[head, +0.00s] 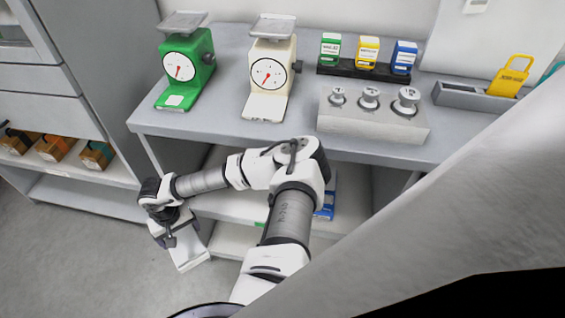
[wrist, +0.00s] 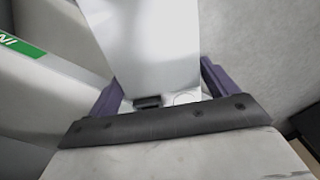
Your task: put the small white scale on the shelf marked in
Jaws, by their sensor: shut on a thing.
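My gripper (head: 172,232) hangs low in front of the table, at the left of the head view. It is shut on a white, flat-sided thing, which looks like the small white scale (head: 190,256). In the wrist view, the white scale (wrist: 150,40) fills the space between the two purple fingers, and its far end is cut off by the frame. A green label with "IN" on it (wrist: 22,46) is on a pale shelf edge (wrist: 55,75) at the left of the wrist view, beside the held scale and apart from it.
On the grey table (head: 225,120) stand a green dial scale (head: 187,65), a cream dial scale (head: 269,72), weights in a grey block (head: 370,122) and coloured boxes (head: 367,55). Shelves (head: 225,207) lie below, partly hidden by my arm. Bare floor (head: 90,270) is at left.

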